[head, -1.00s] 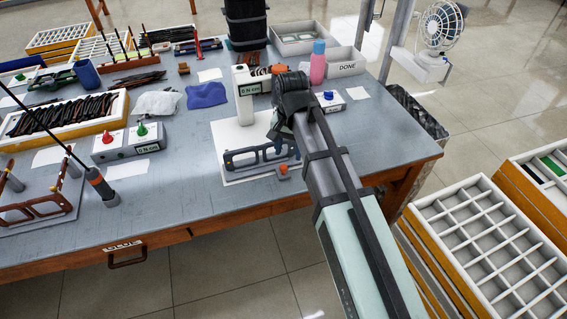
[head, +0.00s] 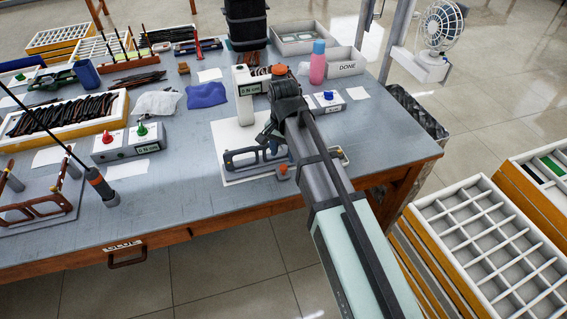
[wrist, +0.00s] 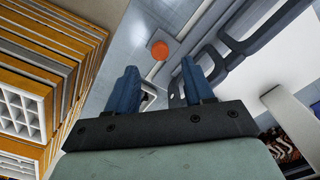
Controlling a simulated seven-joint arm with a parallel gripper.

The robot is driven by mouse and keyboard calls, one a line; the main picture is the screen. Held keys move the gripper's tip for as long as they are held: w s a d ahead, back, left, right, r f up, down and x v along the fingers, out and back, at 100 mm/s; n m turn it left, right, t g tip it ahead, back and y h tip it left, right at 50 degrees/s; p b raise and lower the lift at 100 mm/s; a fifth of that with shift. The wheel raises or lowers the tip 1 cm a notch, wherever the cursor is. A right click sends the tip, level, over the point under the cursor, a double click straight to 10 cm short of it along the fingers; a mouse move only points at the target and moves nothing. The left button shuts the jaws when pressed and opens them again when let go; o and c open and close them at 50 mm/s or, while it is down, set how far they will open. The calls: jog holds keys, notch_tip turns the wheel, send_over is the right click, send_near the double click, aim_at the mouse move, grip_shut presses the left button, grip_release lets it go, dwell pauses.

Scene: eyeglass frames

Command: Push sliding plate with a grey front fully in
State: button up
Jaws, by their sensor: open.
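A white plate (head: 230,178) lies on the bench in front of a white press-like stand (head: 245,95) labelled N cm. A dark grey eyeglass-shaped holder (head: 243,160) stands along its near part, with an orange knob (head: 283,170) at its right end. My gripper (head: 268,137) hangs just above and behind the holder's right part, and my arm hides some of that end. In the wrist view my gripper (wrist: 158,80) has its two blue fingers apart with nothing held. The orange knob (wrist: 159,50) and grey holder (wrist: 235,45) show beyond the fingers. I cannot make out a separate grey-fronted plate.
A small tray (head: 341,155) lies right of my arm. A pink bottle (head: 318,65) and a blue-knob box (head: 328,100) stand behind. A green- and red-knob box (head: 128,143) is at left. The bench's front strip (head: 215,207) is clear.

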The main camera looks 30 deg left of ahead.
aim_at(283, 166)
jog(key=shift+f, duration=2.8)
jog(key=shift+c, duration=0.3)
grip_shut()
